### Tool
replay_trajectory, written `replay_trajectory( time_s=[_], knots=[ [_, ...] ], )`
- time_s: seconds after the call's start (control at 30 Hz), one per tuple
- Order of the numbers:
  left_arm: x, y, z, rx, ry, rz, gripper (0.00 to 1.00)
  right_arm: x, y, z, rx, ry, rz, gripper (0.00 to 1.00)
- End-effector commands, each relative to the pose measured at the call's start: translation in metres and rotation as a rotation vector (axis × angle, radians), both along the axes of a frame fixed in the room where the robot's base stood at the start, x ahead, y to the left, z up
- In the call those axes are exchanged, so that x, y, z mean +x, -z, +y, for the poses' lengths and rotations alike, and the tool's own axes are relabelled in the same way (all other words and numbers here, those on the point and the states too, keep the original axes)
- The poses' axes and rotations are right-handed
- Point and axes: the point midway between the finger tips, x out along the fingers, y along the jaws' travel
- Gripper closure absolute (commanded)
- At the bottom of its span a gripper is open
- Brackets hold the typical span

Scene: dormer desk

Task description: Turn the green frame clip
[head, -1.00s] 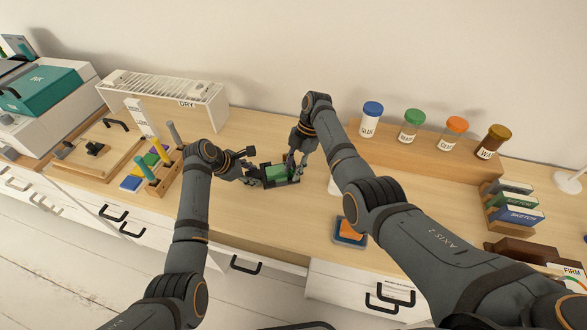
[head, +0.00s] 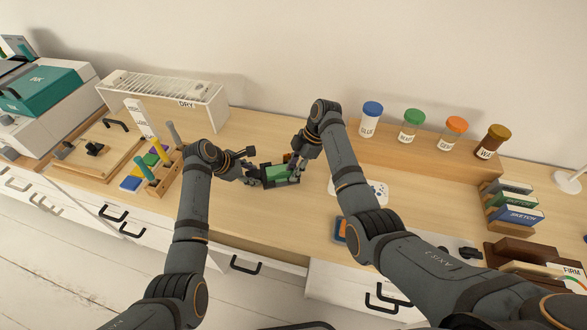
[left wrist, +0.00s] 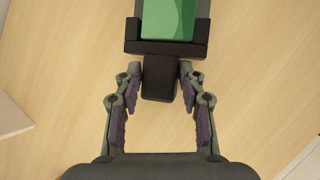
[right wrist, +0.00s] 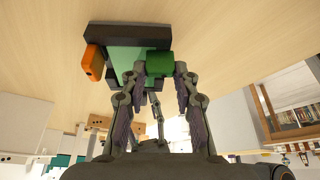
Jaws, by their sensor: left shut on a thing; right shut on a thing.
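The dark frame (head: 268,184) with a green panel (head: 281,174) sits at the desk's middle, between my grippers. My left gripper (head: 256,172) is shut on the frame's black tab (left wrist: 160,80), which shows between its fingers in the left wrist view. My right gripper (head: 294,172) is at the frame's right part. In the right wrist view its fingers (right wrist: 158,70) are shut on the green clip (right wrist: 160,63) at the frame's edge. An orange clip (right wrist: 93,62) sticks out from another side of the frame. The green clip's exact angle is hard to tell.
A white drying rack (head: 165,97) stands at the back left, and a wooden holder (head: 158,180) with coloured sticks is left of my left arm. Several lidded jars (head: 410,128) stand along the back right. A white card (head: 376,190) lies beside my right arm.

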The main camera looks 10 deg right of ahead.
Motion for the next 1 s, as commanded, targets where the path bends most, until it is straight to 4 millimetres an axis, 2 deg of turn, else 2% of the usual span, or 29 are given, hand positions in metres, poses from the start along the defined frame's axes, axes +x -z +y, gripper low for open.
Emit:
replay_trajectory(
  time_s=[0.03,0.7,0.73,0.87,1.0],
  knots=[
    [-0.0003,0.0042,0.0051,0.012,-0.006,0.003,1.00,-0.0032,0.0056,-0.0055,-0.014,0.021,0.012,1.00],
    [0.0000,0.0042,0.0059,0.013,-0.008,0.003,1.00,-0.0038,0.0060,-0.0060,-0.013,0.088,0.014,1.00],
    [0.0000,0.0042,0.0059,0.013,-0.007,0.003,1.00,-0.0038,0.0060,-0.0060,-0.013,0.088,0.014,0.67],
    [-0.0001,0.0041,0.0053,0.013,-0.006,0.002,1.00,-0.0032,0.0050,-0.0049,-0.010,0.087,0.012,0.49],
    [-0.0003,0.0038,0.0045,0.011,-0.005,0.002,1.00,-0.0023,0.0035,-0.0036,-0.007,0.086,0.008,0.47]
  ],
)
